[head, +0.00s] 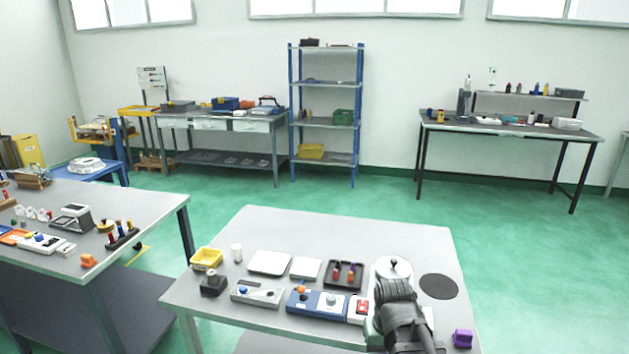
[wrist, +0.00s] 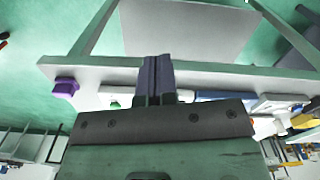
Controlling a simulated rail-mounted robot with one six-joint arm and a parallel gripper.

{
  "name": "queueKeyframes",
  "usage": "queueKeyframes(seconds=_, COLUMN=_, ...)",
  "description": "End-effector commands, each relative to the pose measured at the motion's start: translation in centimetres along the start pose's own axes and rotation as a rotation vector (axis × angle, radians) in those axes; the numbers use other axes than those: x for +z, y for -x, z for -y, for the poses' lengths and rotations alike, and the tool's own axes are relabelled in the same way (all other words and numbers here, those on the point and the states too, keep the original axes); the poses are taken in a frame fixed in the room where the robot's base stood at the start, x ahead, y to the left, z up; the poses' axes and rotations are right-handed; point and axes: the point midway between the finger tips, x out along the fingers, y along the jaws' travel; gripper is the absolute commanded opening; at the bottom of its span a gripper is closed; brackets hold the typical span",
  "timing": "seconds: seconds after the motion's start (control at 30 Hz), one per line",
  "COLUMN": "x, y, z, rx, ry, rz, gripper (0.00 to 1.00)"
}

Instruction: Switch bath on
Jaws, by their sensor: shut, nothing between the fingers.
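My gripper (wrist: 153,82) shows in the wrist view with its two dark fingers together and nothing between them. In the head view my arm covers the front right of the near table, and the fingertips are hidden. A pale round vessel with a black-knobbed lid (head: 391,266), possibly the bath, stands just behind my arm. Its lower part is hidden. In the wrist view a white piece with a green button (wrist: 115,104) lies left of the fingers, apart from them in the picture. I cannot tell whether this is the bath's switch.
On the near table (head: 300,228) stand a blue device (head: 318,303), a white box with a red part (head: 361,309), a black tray (head: 343,274) and a yellow bin (head: 206,258). A dark disc (head: 438,286) and purple block (head: 462,338) are at right. The back right tabletop is clear.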

Motion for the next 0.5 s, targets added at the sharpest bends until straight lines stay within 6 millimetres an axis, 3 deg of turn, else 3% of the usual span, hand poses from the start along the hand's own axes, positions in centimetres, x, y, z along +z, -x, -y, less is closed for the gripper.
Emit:
queueKeyframes(seconds=0.03, x=3.0, y=0.0, z=0.0, rx=0.000, ry=0.002, rz=0.000, gripper=0.00)
queueKeyframes(seconds=0.1, x=4.3, y=0.0, z=0.0, rx=0.000, ry=0.001, rz=0.000, gripper=0.00)
queueKeyframes(seconds=0.5, x=4.1, y=0.1, z=0.0, rx=0.000, ry=-0.001, rz=0.000, gripper=0.00)
